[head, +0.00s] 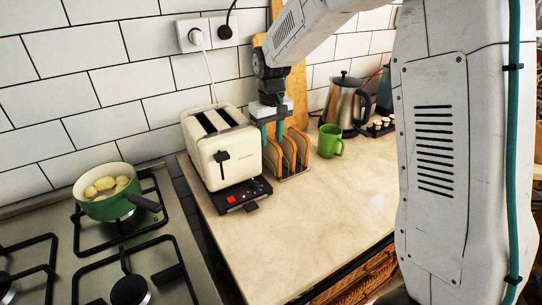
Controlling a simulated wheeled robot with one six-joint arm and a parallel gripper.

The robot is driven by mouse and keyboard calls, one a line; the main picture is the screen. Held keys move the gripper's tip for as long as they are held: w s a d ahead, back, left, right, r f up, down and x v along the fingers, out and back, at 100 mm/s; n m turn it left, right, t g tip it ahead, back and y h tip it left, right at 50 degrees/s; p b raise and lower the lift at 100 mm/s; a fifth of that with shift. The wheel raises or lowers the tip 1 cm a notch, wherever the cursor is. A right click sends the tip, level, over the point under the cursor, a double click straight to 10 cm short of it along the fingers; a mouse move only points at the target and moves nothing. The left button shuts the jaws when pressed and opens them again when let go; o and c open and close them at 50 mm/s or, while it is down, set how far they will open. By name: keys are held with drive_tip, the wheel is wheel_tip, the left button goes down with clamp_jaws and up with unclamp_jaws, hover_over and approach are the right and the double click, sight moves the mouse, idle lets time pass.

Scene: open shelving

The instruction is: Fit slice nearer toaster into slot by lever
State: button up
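The cream toaster (222,150) stands on the counter left of centre, with two dark slots in its top and a black lever (222,157) on its front face. Brown bread slices stand upright in a rack (292,176) just right of the toaster. The slice nearer the toaster (273,157) is the leftmost one. My gripper (271,134) points down over the rack at this slice's top. Its two teal fingers show apart, one on each side of the slice's upper area. Whether they touch the slice is too small to tell.
A green mug (330,141) and a steel kettle (345,106) stand right of the rack. A green pot (107,203) with yellowish food sits on the hob at left. A white cord rises behind the toaster. The front counter is clear.

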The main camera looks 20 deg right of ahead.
clamp_jaws()
